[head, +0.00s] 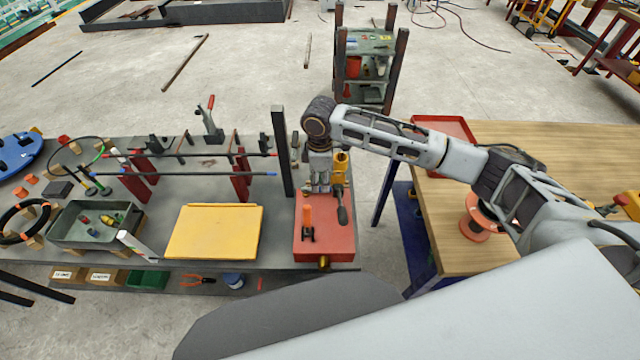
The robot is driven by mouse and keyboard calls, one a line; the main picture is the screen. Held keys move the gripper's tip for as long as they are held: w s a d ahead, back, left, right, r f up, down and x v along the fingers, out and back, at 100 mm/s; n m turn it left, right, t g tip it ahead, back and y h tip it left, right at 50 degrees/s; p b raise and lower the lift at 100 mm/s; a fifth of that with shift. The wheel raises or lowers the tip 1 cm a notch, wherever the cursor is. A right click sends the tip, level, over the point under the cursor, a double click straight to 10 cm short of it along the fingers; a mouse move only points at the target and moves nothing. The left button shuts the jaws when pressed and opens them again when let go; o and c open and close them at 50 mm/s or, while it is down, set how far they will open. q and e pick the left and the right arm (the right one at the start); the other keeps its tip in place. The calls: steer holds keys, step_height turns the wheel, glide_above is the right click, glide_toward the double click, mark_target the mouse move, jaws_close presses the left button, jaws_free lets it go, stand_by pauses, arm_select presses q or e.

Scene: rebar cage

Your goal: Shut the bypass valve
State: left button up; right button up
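A red box-shaped unit (338,240) sits at the right end of the grey bench. On its top stands a small orange upright handle (307,217) with a dark base, perhaps the bypass valve; I cannot be sure. A brass fitting (324,262) shows at its front. A yellow part (341,165) with a dark lever-like piece (342,213) stands at its right rear. My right gripper (320,188) points down over the rear of the unit, behind the orange handle and left of the yellow part. Its fingers are too small to judge. My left gripper is out of view.
A dark upright post (282,155) stands close left of my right gripper. A yellow panel (214,232) and a grey tray (75,230) lie on the bench to the left. A wooden table (530,150) stands right, across a floor gap.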

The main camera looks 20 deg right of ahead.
steer(key=shift+f, duration=1.45)
jaws_close()
